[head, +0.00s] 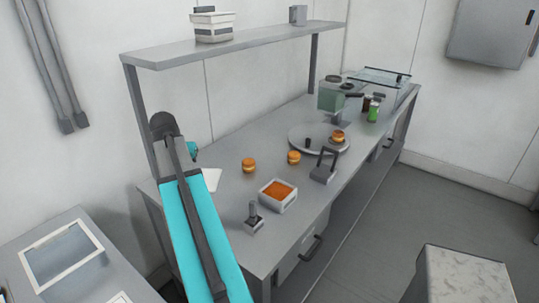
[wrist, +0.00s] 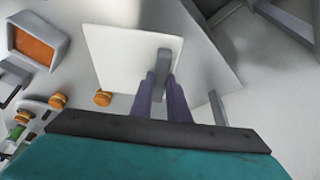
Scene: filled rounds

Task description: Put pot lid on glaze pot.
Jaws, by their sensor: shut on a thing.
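The glaze pot (head: 270,203) is a white square tub with orange glaze in it, open at the top, on the grey worktop; it shows at the upper left in the wrist view (wrist: 62,32). The pot lid (wrist: 115,60) is a flat white square with a grey upright handle. My gripper (wrist: 164,85) is shut on that handle. In the head view, part of the lid (head: 213,179) shows beside my arm, left of and behind the pot; my fingers are hidden there. The lid is apart from the pot. I cannot tell whether it touches the worktop.
Two small burgers (head: 249,165) stand behind the pot. A grey stamp-like tool (head: 254,220) stands in front and a grey handled press (head: 323,172) to the right. A round plate (head: 298,136) holds another burger. A raised shelf (head: 250,44) runs along the back.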

